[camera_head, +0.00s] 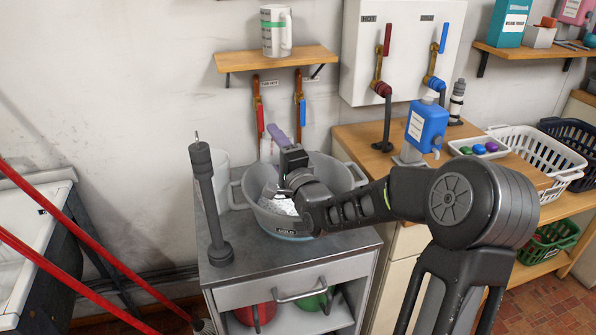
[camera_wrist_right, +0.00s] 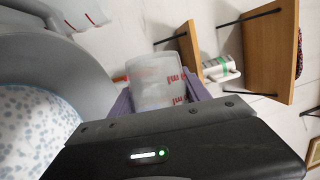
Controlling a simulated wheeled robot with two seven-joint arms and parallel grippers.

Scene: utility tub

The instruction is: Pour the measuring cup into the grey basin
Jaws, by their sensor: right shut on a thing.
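The grey basin (camera_head: 348,177) stands on a metal-topped cabinet. It holds something pale with blue speckles, which shows in the right wrist view beside the basin's wall (camera_wrist_right: 45,55). My right gripper (camera_head: 281,142) is above the basin and shut on the measuring cup. The cup (camera_wrist_right: 155,78), translucent with red markings, sits between purple parts at the jaws in the right wrist view. In the head view the cup is mostly hidden by the gripper. Its exact tilt is unclear, and I see no stream. My left gripper is not in view.
A dark post (camera_head: 207,200) stands at the cabinet's left, near a white container (camera_head: 219,175). A wooden shelf (camera_head: 250,60) with a white and green mug (camera_head: 277,32) is above the basin. A blue dispenser (camera_head: 427,125) and white basket (camera_head: 535,145) are right.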

